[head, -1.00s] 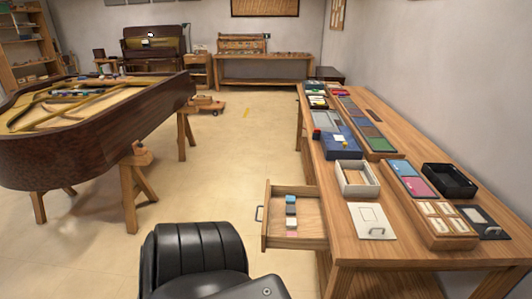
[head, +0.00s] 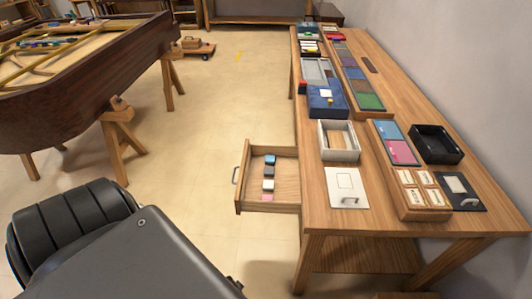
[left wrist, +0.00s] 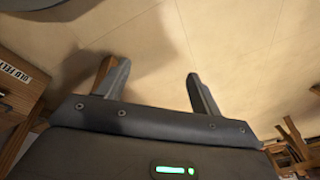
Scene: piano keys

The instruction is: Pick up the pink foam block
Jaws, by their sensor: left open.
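The pink foam block (head: 267,198) lies in the open drawer (head: 287,207) at the left side of the workbench. It is the nearest of a column of small blocks there, just below a white block (head: 268,185). My left gripper (left wrist: 158,85) shows in the left wrist view with its two fingers apart and nothing between them, above bare floor. The pink block is not in the left wrist view. My left gripper's fingers are not visible in the head view, where a dark part of my own arm fills the lower left. My right gripper is not in view.
The long wooden workbench (head: 325,212) holds a white open box (head: 338,154), a black tray (head: 436,157) and panels of coloured pieces. The drawer has a handle (head: 235,175) on its left front. A piano body (head: 75,98) on trestles stands left. The floor between is clear.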

